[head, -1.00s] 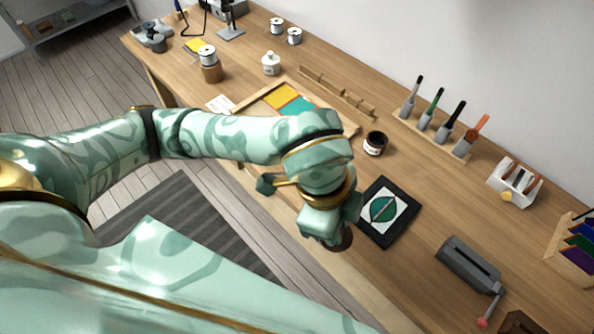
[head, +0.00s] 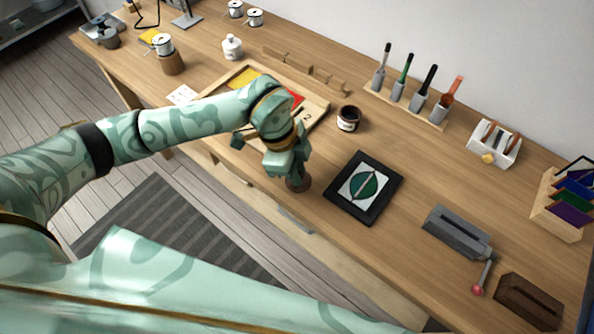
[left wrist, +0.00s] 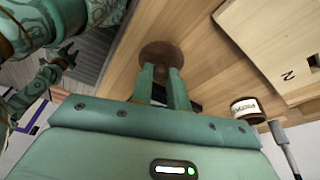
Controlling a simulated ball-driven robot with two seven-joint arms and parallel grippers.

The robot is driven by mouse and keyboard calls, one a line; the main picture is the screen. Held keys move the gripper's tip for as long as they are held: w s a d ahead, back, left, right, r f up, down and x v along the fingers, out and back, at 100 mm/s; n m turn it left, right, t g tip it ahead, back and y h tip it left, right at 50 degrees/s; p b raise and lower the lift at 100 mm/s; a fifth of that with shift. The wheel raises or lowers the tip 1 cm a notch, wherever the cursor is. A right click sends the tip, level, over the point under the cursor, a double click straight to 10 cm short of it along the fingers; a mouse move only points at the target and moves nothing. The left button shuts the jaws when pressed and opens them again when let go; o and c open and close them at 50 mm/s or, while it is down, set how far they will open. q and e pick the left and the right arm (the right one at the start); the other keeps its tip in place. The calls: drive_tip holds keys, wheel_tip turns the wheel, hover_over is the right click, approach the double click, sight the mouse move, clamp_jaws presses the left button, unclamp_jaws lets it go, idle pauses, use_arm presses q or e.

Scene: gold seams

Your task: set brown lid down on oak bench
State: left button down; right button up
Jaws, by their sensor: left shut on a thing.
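My left gripper (head: 290,172) is shut on the brown lid (head: 298,184), a small dark round disc, near the front edge of the oak bench (head: 425,165). In the left wrist view the fingers (left wrist: 165,82) reach to the lid (left wrist: 160,53), with bench wood beside and beyond it. The lid is low over the bench top or touching it; I cannot tell which. A dark open jar (head: 349,118) with a pale label stands behind the gripper, apart from the lid. My right gripper is outside the head view; part of an arm of mine shows small in the left wrist view.
A black-framed panel with a green oval (head: 364,187) lies just right of the lid. A wooden tray with coloured pieces (head: 318,112) lies behind my left arm. A grey tool with a crank (head: 457,233) is farther right. Bare wood lies between the jar and the panel.

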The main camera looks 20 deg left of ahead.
use_arm(q)
drive_tip(key=shift+f, duration=0.45)
drive_tip(key=shift+r, duration=0.1)
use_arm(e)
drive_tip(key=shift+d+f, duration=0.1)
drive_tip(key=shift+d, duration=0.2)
use_arm(q)
drive_tip(key=c, duration=1.4)
unclamp_jaws()
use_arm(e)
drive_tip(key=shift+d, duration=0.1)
use_arm(q)
drive_tip(key=shift+o, duration=0.2)
